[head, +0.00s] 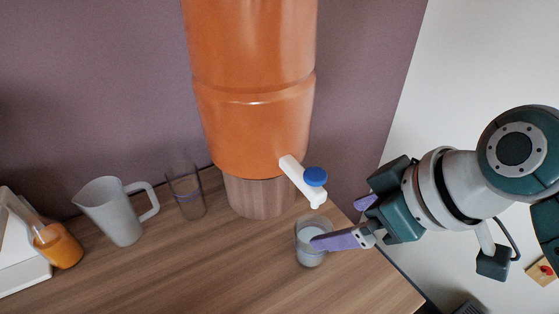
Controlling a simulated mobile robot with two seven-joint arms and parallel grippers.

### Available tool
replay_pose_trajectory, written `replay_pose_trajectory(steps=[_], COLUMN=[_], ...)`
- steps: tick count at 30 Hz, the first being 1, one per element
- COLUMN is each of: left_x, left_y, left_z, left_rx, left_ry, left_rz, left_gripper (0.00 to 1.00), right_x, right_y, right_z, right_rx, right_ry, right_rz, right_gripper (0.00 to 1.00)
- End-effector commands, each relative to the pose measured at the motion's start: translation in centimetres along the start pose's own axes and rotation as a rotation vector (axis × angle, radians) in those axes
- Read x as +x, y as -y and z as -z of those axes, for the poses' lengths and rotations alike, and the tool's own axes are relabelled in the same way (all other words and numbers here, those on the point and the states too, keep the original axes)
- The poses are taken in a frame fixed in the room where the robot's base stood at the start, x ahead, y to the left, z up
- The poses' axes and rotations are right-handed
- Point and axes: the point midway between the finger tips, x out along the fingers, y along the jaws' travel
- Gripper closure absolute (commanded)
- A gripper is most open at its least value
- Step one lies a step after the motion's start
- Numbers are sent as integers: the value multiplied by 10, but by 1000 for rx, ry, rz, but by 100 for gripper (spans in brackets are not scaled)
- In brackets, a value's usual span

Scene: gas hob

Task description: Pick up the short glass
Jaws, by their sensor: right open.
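My right gripper (337,223) comes in from the right and is open. Its nearer purple finger overlaps the right side of the glass in the head view. I cannot tell whether that finger touches the glass. The farther finger is up and to the right, apart from the glass. Nothing is held. My left gripper is not in view.
An orange dispenser (250,120) with a white tap (298,178) and blue knob stands behind the glass. A taller glass (186,192), a grey jug (118,210) and a tilted vessel of orange liquid (58,246) are to the left. The counter's right edge is close.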

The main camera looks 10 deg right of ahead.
Motion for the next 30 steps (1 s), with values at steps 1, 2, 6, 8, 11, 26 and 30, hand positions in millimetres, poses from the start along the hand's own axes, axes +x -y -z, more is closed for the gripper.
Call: replay_pose_trajectory(steps=[1,2,6,8,11,26,30], left_x=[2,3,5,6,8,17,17], left_y=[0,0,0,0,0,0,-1], left_z=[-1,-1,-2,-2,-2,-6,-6], left_rx=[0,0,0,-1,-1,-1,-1], left_ry=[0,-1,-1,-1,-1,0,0], left_rz=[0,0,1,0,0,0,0], left_gripper=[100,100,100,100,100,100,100], right_x=[8,12,24,27,38,76,76], right_y=[0,0,0,0,2,2,2], right_z=[0,0,0,0,0,1,1], right_rx=[2,3,2,1,2,1,2], right_ry=[1,1,2,1,2,1,1], right_rz=[2,2,1,0,2,-2,-2], right_gripper=[0,0,0,0,0,0,7])
